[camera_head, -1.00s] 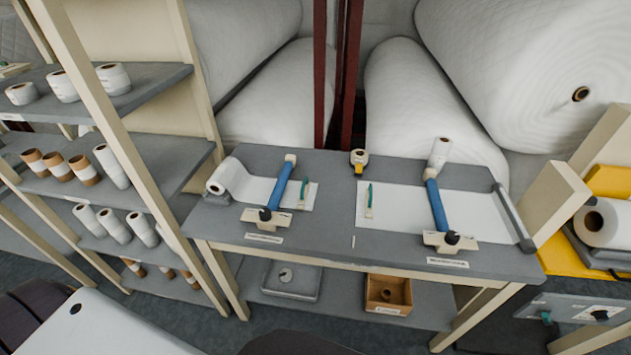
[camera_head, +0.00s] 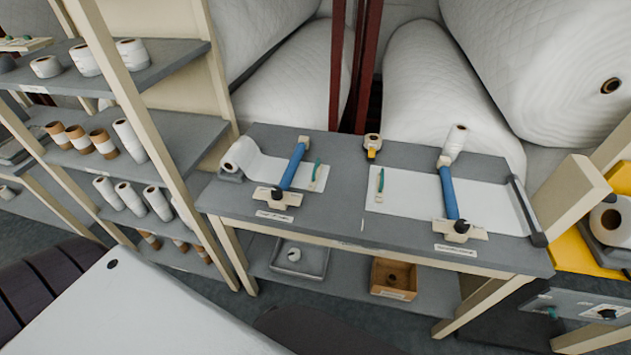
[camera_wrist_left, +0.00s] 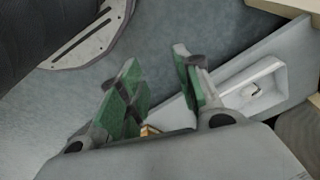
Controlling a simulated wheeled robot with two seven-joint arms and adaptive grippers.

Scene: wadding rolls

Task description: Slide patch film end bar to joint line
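On the grey bench (camera_head: 340,215), a white film sheet (camera_head: 268,172) runs right from a small roll (camera_head: 238,153). A teal handle (camera_head: 316,171) stands on its right end. A wider white sheet (camera_head: 415,190) lies to the right, with a teal handle (camera_head: 380,180) at its left end and a dark bar (camera_head: 527,210) at its right. A small pale mark (camera_head: 363,225) lies between the sheets near the front edge; whether it is the joint line is unclear. In the left wrist view my left gripper (camera_wrist_left: 156,65) is open and empty, away from the bench top. My right gripper is out of view.
Blue bars on wooden blocks lie across the left sheet (camera_head: 293,166) and right sheet (camera_head: 448,192). A tape roll (camera_head: 372,145) stands at the back. A wooden box (camera_head: 393,278) and grey tray (camera_head: 300,259) are on the lower shelf. A shelf rack (camera_head: 150,90) flanks the left.

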